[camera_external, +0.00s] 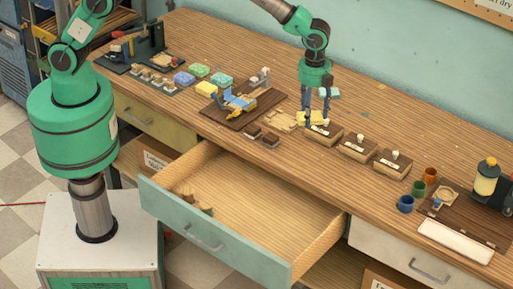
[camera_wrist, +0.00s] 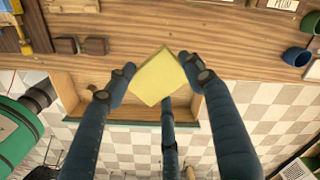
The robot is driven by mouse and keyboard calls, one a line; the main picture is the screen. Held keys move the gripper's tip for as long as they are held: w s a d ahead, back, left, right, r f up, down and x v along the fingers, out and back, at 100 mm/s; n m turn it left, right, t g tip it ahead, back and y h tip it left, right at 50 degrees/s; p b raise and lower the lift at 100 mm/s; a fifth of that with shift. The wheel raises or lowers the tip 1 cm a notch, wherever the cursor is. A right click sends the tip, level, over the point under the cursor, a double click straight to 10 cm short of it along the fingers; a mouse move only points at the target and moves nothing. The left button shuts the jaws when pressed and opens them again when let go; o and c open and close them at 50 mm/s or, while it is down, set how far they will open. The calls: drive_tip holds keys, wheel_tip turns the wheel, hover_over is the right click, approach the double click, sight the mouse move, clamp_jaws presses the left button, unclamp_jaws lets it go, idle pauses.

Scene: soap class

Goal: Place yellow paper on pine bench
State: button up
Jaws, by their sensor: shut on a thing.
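My gripper (camera_external: 316,116) is shut on the yellow paper (camera_wrist: 154,78), a small square sheet or pad. In the wrist view the dark blue fingers of the gripper (camera_wrist: 157,70) touch its sides and its underside is partly hidden. In the external view the yellow paper (camera_external: 313,118) shows small and pale between the fingers, partly covered by them. The pine bench (camera_external: 225,50) is the long wooden worktop below; its surface also shows in the wrist view (camera_wrist: 150,28). The paper appears held above the bench, near a wooden box; the exact gap cannot be told.
Labelled wooden boxes (camera_external: 357,147) stand right of my gripper. A dark board (camera_external: 235,112) with a blue and yellow tool lies left. Small dark blocks (camera_external: 262,137) sit near the front edge. An open drawer (camera_external: 250,205) juts out in front. The bench's back strip is mostly clear.

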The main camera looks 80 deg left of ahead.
drive_tip(key=w+a+n+p, duration=0.2)
drive_tip(key=w+a+n, duration=0.2)
drive_tip(key=w+a, duration=0.55)
drive_tip(key=n+p, duration=0.2)
drive_tip(key=n, duration=0.3)
hover_over(339, 116)
wheel_tip(339, 116, down, 6)
drive_tip(key=shift+f, duration=0.45)
drive_tip(key=shift+f+b, duration=0.3)
drive_tip(key=shift+f, duration=2.8)
drive_tip(key=shift+f, duration=1.9)
drive_tip(key=shift+f, duration=0.1)
